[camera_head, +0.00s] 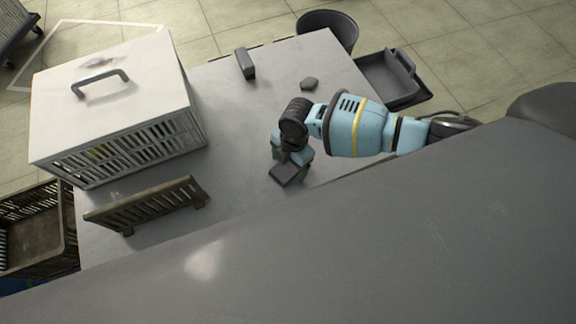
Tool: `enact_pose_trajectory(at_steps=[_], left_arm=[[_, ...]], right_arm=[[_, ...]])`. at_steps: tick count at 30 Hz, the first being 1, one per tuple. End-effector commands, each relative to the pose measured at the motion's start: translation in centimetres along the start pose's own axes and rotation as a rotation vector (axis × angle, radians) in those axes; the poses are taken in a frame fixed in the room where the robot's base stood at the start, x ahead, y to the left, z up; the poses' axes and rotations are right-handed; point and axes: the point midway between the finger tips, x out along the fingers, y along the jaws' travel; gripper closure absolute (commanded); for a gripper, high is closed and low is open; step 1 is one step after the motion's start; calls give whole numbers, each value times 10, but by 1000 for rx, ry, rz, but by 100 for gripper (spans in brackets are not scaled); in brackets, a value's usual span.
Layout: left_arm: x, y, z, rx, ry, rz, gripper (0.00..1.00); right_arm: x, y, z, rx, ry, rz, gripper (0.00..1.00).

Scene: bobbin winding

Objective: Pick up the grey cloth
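A small, flat, grey piece with an angular outline (309,84) lies on the grey table towards its back right; it may be the grey cloth, but it is too small to be sure. My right gripper (286,172) points down low over the middle of the table, nearer to me than that piece and apart from it. Its fingers are seen from above and partly hidden by the wrist, so their opening does not show. My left gripper is not in view.
A white cage-like box with a handle (120,95) stands at the left of the table (240,120), with a slatted rack (148,206) before it. A dark block (245,63) stands at the back. A bin (328,29), a grey tray (386,80) and a brown crate (34,232) are beyond the edges.

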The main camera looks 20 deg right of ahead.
Motion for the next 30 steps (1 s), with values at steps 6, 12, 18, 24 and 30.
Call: enact_pose_trajectory(at_steps=[6, 12, 18, 24, 30], left_arm=[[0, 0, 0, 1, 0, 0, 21], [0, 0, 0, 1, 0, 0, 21], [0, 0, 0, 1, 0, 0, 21], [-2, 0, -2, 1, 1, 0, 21], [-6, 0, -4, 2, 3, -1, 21]], right_arm=[[0, 0, 0, 0, 0, 0, 48], [0, 0, 0, 0, 0, 0, 65], [-1, 0, 0, 0, 0, 0, 65], [-14, 1, -2, -1, 0, 3, 65], [-37, -8, -9, -4, 1, -1, 65]])
